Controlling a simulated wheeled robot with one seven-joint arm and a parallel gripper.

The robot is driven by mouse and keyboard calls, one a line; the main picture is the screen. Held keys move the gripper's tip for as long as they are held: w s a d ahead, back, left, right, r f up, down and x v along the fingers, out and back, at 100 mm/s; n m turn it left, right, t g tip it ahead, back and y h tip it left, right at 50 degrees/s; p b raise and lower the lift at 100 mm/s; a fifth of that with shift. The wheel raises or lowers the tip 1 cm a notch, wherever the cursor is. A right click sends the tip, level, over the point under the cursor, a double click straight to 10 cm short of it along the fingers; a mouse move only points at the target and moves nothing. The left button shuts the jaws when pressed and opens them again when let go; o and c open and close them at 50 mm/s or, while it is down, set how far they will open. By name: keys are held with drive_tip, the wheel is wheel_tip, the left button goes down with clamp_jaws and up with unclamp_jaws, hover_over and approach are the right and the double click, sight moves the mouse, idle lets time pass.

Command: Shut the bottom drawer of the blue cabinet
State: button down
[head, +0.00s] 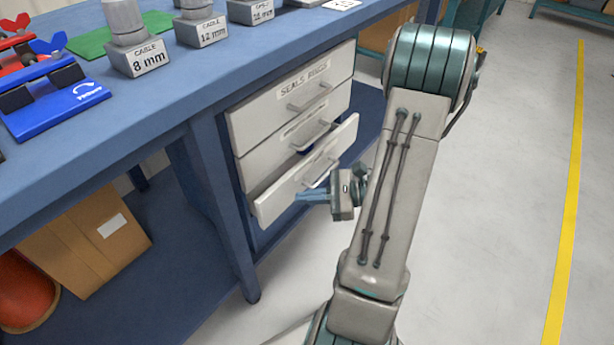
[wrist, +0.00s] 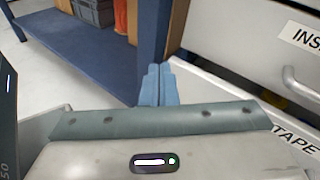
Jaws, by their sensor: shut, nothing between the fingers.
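The cabinet is a set of light grey drawers in a blue bench frame (head: 215,165). The bottom drawer (head: 290,190) stands partly out, past the two drawers above it, with a bar handle on its front. A label reading TAPE shows on the bottom drawer's front in the wrist view (wrist: 292,138). My gripper (head: 303,196) is shut and empty, its blue fingers close in front of the bottom drawer's face, below its handle. The fingers also show in the wrist view (wrist: 158,78). I cannot tell whether they touch the drawer.
The top drawer (head: 285,98), labelled SEALS RINGS, and the middle drawer (head: 285,140) look shut. A bench leg (head: 225,210) stands left of the drawers. A cardboard box (head: 85,235) sits on the lower shelf. The floor (head: 500,180) to the right is clear.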

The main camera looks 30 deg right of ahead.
drive_tip(key=s+d+f+m+t+h+b, duration=0.1)
drive_tip(key=d+f+m+t+h, duration=0.25)
drive_tip(key=d, duration=0.25)
drive_tip(key=d+f+m+t+h, duration=0.25)
drive_tip(key=d+m+t, duration=0.2)
drive_tip(key=d, duration=0.25)
drive_tip(key=m+b, duration=0.1)
drive_tip(key=b, duration=0.4)
approach(300, 169)
drive_tip(key=x, duration=0.7)
drive_tip(key=shift+d, duration=0.1)
